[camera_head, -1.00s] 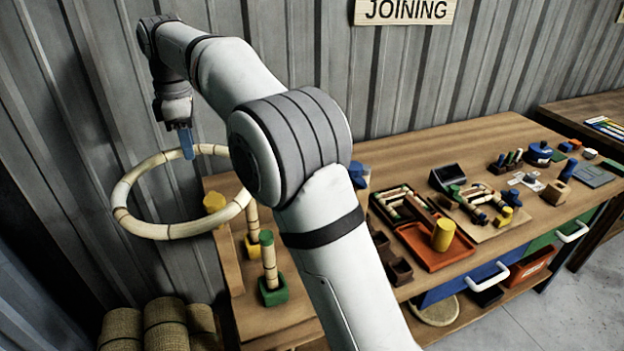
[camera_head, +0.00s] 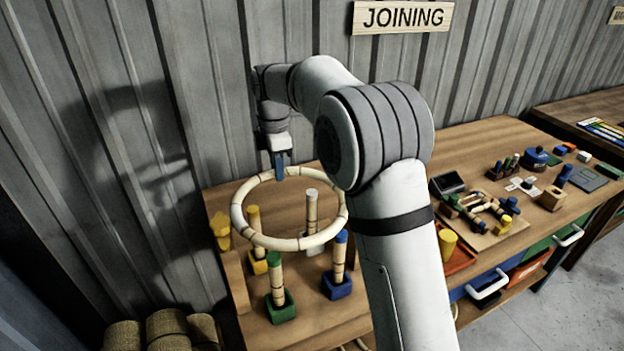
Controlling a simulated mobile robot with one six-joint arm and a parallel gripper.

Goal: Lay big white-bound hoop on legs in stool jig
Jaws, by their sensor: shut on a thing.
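My gripper (camera_head: 279,172) points down with its blue fingers shut on the far rim of the big white-bound hoop (camera_head: 240,228). The hoop is pale with dark bands and hangs roughly level above the stool jig at the left end of the bench. Upright legs stand in coloured blocks: one in a yellow block (camera_head: 259,264), one in a green block (camera_head: 281,306), one in a blue block (camera_head: 337,286), and one with a white top (camera_head: 311,208) at the back. The hoop overlaps the legs in the picture; I cannot tell whether it touches any.
A yellow knobbed piece (camera_head: 221,231) stands at the bench's left edge. To the right, partly behind my arm, are an orange tray (camera_head: 462,262) with a yellow cylinder (camera_head: 447,243) and a board with rattan pieces (camera_head: 490,232). Woven rolls (camera_head: 166,328) lie below left.

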